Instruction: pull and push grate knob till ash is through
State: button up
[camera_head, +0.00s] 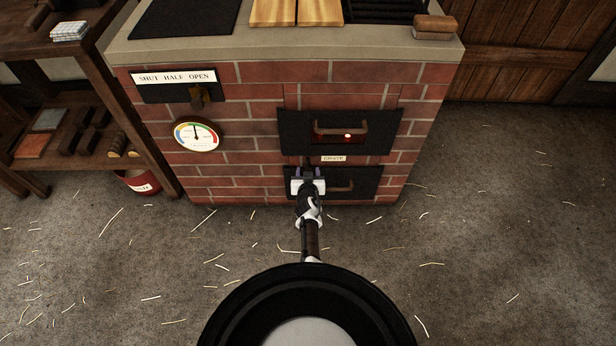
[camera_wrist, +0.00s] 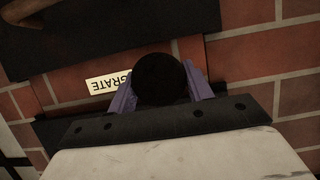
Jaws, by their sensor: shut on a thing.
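The grate knob (camera_wrist: 161,78) is a dark round knob, seen close in the wrist view between my two purple fingertips. My gripper (camera_head: 308,172) is shut on it at the front of the brick stove, and it also fills the lower part of the wrist view (camera_wrist: 162,92). The GRATE label (camera_head: 333,158) sits just above and to the right of the knob; it shows upside down in the wrist view (camera_wrist: 107,83). In the head view my gripper hides the knob. A small red glow (camera_head: 347,135) shows in the upper black door (camera_head: 295,130). The ash itself is not visible.
A lower black door (camera_head: 365,190) with a brown handle is right behind and beside my gripper. A round gauge (camera_head: 197,134) and a SHUT HALF OPEN plate (camera_head: 176,78) are at left. A red bucket (camera_head: 140,184) stands by the shelf. The floor in front is open, strewn with fibres.

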jog(key=shift+w+r, duration=0.15)
jog(key=o, duration=1.3)
jog(key=shift+o, duration=0.2)
jog(key=p+v, duration=0.9)
jog(key=v, duration=0.4)
jog(key=shift+s, duration=0.4)
